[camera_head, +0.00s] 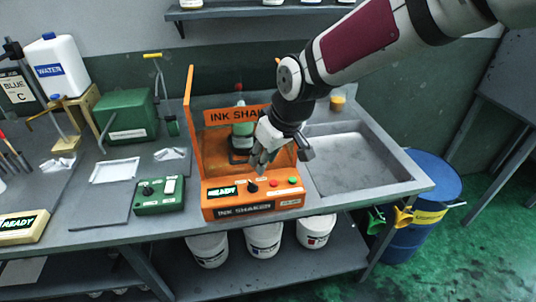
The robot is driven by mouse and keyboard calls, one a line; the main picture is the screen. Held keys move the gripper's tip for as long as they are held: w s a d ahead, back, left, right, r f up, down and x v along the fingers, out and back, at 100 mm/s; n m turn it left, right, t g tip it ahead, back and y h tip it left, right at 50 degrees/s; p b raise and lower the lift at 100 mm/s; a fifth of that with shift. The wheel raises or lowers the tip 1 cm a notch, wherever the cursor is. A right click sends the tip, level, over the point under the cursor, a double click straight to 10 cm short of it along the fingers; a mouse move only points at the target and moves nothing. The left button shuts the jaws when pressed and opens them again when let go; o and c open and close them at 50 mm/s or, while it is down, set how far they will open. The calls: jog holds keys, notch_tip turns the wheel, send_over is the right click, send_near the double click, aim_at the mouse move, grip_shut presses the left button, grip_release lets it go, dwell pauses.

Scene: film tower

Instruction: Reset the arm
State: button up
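My arm comes in from the upper right, and my gripper (283,154) hangs above the front of the orange ink shaker (238,192). The shaker has a tall orange side panel, a sign at the back and a front panel with a lit "READY" display, a black knob, and red and green buttons. A green-and-white bottle (243,126) stands inside the shaker, partly hidden behind my gripper. The fingers are small and dark against the shaker. I cannot tell whether they are apart or whether they touch the machine.
A grey sink (412,182) lies right of the shaker, with a blue barrel (432,190) beyond the bench. A green control box (158,196), a green case (128,115) and a white water jug (58,70) stand left. White buckets (263,240) sit on the lower shelf.

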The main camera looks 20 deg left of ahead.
jog(key=s+d+r+m+t+h, duration=0.1)
jog(key=s+d+r+m+h, duration=0.3)
jog(key=d, duration=0.7)
jog(key=w+d+r+m+t+y, duration=0.1)
jog(key=d+r, duration=0.5)
jog(key=d, duration=0.5)
jog(key=s+d+r+m+h, duration=0.1)
jog(key=s+d+m, duration=0.6)
jog(key=s+d, duration=0.8)
jog(key=shift+s+r+t, duration=0.4)
jog(key=shift+s+r, duration=0.3)
jog(key=shift+r, duration=0.2)
